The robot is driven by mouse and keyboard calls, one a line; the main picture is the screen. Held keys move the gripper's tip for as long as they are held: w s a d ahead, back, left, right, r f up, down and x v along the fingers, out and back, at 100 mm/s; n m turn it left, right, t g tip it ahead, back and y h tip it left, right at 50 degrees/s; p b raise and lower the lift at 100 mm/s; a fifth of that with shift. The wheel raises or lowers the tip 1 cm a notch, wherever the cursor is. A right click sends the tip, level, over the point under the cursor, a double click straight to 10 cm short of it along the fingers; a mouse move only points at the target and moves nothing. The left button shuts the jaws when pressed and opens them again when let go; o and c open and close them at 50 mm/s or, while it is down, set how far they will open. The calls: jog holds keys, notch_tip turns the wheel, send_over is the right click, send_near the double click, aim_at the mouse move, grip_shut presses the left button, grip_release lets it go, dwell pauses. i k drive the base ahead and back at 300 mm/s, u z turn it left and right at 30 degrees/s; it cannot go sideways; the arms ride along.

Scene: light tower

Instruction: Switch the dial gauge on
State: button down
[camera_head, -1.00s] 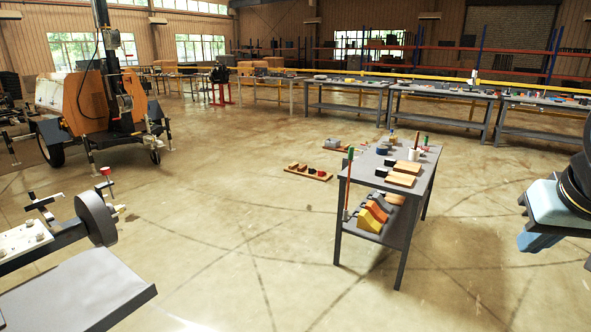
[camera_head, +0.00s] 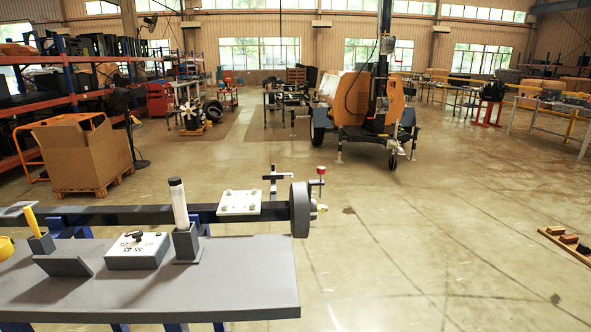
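I cannot make out a dial gauge for certain. A small red-topped fitting (camera_head: 320,178) stands at the right end of a dark horizontal beam, beside a grey disc (camera_head: 300,209). A light grey box (camera_head: 138,251) with a black knob and small markings sits on a grey bench top (camera_head: 220,282) in the front left. Its markings are too small to read. My gripper is not in view.
On the bench stand a white cylinder in a dark holder (camera_head: 185,240) and a yellow-handled tool (camera_head: 34,225). A cardboard box (camera_head: 82,155) on a pallet stands behind. A light tower trailer (camera_head: 368,105) stands at the back.

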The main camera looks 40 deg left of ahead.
aim_at(278, 177)
jog(key=u, duration=0.4)
jog(key=i, duration=0.85)
jog(key=u, duration=1.2)
jog(key=i, duration=1.05)
jog(key=u, duration=0.4)
jog(key=k, duration=0.85)
jog(key=u, duration=0.15)
jog(key=i, duration=0.95)
jog(key=z, duration=0.05)
